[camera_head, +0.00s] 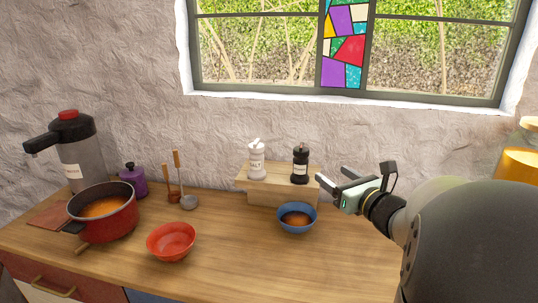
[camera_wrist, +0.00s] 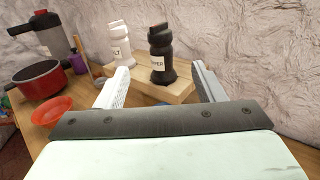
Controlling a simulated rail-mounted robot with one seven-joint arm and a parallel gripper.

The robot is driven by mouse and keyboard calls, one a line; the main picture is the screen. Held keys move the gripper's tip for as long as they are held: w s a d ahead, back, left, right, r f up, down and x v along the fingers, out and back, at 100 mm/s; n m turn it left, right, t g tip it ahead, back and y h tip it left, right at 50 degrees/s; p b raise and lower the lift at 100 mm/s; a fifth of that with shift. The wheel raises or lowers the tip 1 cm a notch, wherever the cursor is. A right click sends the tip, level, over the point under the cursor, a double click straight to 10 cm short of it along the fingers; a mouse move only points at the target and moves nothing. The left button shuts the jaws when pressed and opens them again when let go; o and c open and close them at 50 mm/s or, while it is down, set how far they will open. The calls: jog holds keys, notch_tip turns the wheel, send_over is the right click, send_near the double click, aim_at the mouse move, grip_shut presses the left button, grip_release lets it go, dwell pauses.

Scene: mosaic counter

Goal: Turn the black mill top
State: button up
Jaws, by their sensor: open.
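The black mill (camera_head: 300,165) stands upright on a small wooden riser (camera_head: 262,190) against the wall. It also shows in the wrist view (camera_wrist: 160,58), with a white label and a knobbed top (camera_wrist: 159,33). My gripper (camera_head: 330,181) is open and empty, to the right of the black mill and apart from it. In the wrist view its two fingers (camera_wrist: 160,85) are spread wide, with the mill standing beyond them, between their directions. A white mill labelled SALT (camera_head: 257,160) stands on the riser to the left of the black mill.
A blue bowl (camera_head: 297,218) with brown contents sits in front of the riser. A red bowl (camera_head: 171,241), a red pot (camera_head: 104,213) of orange food, a purple jar (camera_head: 132,181) and a grey dispenser (camera_head: 74,145) are on the left. The counter front is clear.

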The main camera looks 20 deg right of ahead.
aim_at(298, 149)
jog(key=w+p, duration=0.1)
jog(key=w, duration=0.4)
jog(key=w+a+p, duration=0.1)
jog(key=w+p, duration=0.1)
jog(key=w, duration=0.4)
jog(key=w+a+p, duration=0.1)
jog(key=w, duration=0.5)
jog(key=shift+a, duration=0.25)
jog(key=c, duration=1)
